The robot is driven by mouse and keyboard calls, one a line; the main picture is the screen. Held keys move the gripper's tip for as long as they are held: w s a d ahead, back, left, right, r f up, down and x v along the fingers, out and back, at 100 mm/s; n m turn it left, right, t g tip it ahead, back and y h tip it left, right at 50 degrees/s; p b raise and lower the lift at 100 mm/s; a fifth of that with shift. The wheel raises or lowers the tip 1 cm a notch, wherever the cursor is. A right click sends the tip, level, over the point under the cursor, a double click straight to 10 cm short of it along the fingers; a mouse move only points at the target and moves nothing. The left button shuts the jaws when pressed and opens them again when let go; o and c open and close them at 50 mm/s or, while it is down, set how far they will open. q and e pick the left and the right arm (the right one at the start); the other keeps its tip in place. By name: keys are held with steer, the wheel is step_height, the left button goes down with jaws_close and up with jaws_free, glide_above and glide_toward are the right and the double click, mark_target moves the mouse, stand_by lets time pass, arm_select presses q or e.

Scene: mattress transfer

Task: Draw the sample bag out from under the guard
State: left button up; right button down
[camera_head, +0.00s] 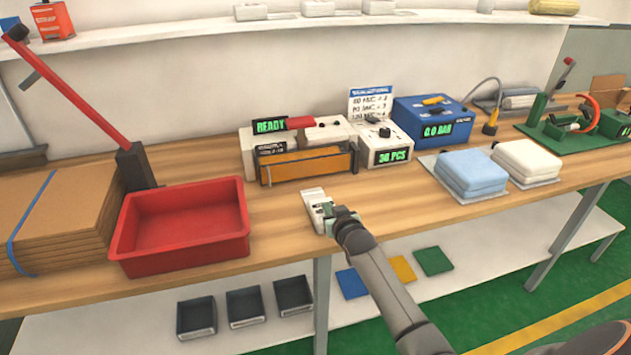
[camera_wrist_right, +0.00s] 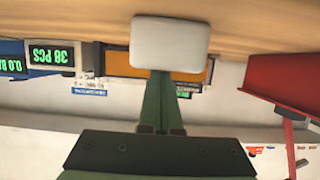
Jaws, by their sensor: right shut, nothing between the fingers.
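A small white block-like piece (camera_head: 315,205), possibly the sample bag, is at the table's front edge, out in front of the orange-framed guard (camera_head: 308,166) of the sealing machine. My right gripper (camera_head: 331,212) is shut with its fingertips at this piece, with nothing held between them. In the right wrist view the white piece (camera_wrist_right: 170,42) lies just beyond the shut green fingers (camera_wrist_right: 160,78) and covers part of the guard (camera_wrist_right: 122,60). I cannot tell whether the fingers touch it. No other bag shows under the guard. My left gripper is not in view.
A red tray (camera_head: 182,226) and stacked cardboard (camera_head: 50,222) are to the left. A counter box (camera_head: 386,146), a blue pump box (camera_head: 432,122) and folded blue and white stacks (camera_head: 470,168) are to the right.

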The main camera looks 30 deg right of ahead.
steer(key=shift+r+p, duration=0.2)
steer(key=shift+p, duration=0.55)
steer(key=shift+r, duration=0.1)
steer(key=shift+s, duration=0.35)
steer(key=s+a+p, duration=0.1)
steer(key=s+a, duration=0.1)
steer(key=s, duration=0.9)
steer(key=shift+a+r, duration=0.15)
steer(key=shift+a, duration=0.2)
steer(key=s+a+f+n+g+y, duration=0.2)
steer(key=s+a+f, duration=0.4)
steer(key=s+a, duration=0.3)
steer(key=s+a+f+n+g+y, duration=0.2)
steer(key=s+a+f, duration=0.5)
steer(key=s, duration=0.6)
steer(key=shift+s+a+f+n+y, duration=0.15)
steer(key=shift+a+f+n+y, duration=0.15)
steer(key=shift+a+y, duration=0.55)
